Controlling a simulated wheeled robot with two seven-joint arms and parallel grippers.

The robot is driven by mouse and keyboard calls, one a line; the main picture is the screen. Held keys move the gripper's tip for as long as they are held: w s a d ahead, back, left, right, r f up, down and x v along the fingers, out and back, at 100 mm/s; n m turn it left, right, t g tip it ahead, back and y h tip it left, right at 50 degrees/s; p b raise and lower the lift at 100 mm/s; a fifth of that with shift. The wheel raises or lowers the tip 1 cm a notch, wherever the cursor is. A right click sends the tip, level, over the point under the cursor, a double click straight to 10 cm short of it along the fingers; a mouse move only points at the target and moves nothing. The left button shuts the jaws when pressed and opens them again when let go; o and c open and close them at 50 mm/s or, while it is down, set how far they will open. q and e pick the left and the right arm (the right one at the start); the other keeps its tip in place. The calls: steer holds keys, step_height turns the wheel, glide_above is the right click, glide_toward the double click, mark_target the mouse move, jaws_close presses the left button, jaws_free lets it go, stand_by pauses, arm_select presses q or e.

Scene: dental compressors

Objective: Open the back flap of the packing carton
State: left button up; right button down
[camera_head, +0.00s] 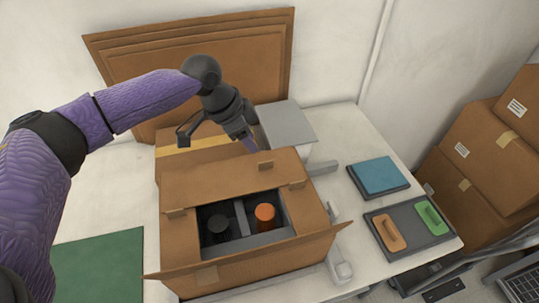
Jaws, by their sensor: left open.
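The packing carton (235,272) stands on the white table, with its top partly open. Its back flap (220,187) is a broad brown panel along the rear of the opening, with a small tab near its far edge; its exact angle is hard to tell. The front flap sticks outward toward me. Inside the opening are a dark round part and an orange-capped part (265,213). My left gripper (248,143) is open, pointing down just behind the back flap's far edge; its fingertips are partly hidden and contact is unclear. My right gripper is not in view.
Behind the carton stand another taped box (180,154) and a grey-white block (286,124). At the right lie a blue pad (379,175) and a dark tray (410,246) with orange and green pieces. A green mat (98,268) lies left. Cartons are stacked far right.

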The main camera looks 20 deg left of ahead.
mark_target(232, 173)
arm_select(q)
steer(key=b+x, duration=0.1)
steer(key=x, duration=0.3)
steer(key=b+x, duration=0.1)
steer(key=x, duration=0.3)
steer(key=shift+s+d+f, duration=0.1)
steer(key=shift+s+f, duration=0.1)
steer(key=shift+f, duration=0.05)
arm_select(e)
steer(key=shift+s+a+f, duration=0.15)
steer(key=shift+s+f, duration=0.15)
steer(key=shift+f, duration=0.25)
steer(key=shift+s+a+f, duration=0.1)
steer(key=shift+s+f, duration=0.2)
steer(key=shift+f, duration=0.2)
arm_select(q)
steer(key=shift+c, duration=0.9)
jaws_close()
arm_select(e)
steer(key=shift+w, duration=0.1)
